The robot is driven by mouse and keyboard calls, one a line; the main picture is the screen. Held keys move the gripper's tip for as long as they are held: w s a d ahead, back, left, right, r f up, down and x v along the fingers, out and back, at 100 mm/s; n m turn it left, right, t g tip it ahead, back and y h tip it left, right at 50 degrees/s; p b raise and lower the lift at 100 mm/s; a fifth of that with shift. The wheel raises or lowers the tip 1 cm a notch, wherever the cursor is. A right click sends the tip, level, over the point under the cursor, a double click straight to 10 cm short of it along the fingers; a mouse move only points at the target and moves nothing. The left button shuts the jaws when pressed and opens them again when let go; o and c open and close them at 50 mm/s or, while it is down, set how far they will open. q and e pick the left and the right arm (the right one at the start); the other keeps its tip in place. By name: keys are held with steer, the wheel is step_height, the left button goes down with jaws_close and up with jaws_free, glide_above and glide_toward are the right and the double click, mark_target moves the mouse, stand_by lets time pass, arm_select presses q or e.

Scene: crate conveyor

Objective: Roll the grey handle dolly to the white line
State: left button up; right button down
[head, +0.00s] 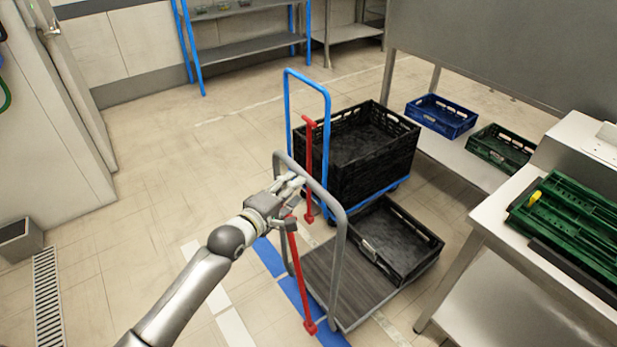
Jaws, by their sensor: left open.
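The grey handle dolly (345,292) stands at the centre right of the head view, with a dark deck and a grey tube handle (337,222). One low black crate (418,240) rests on its deck. My left gripper (293,186) is open at the upper left part of the grey handle, its fingers overlapping the tube; contact is hard to tell. A red bar (299,280) runs down from near my gripper at the handle side. White line pieces (233,325) lie on the floor left of the dolly, and a thin pale line (240,108) crosses the floor farther back. My right gripper is not in view.
A blue handle dolly (288,100) with stacked black crates (345,185) stands close behind. A blue floor stripe (268,255) runs beside the grey dolly. A metal table (478,222) with green crates (570,215) stands close at right. Floor at left is open.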

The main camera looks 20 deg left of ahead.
arm_select(q)
steer(key=x, duration=0.7)
steer(key=shift+w+f, duration=0.15)
steer(key=shift+w, duration=0.05)
jaws_close()
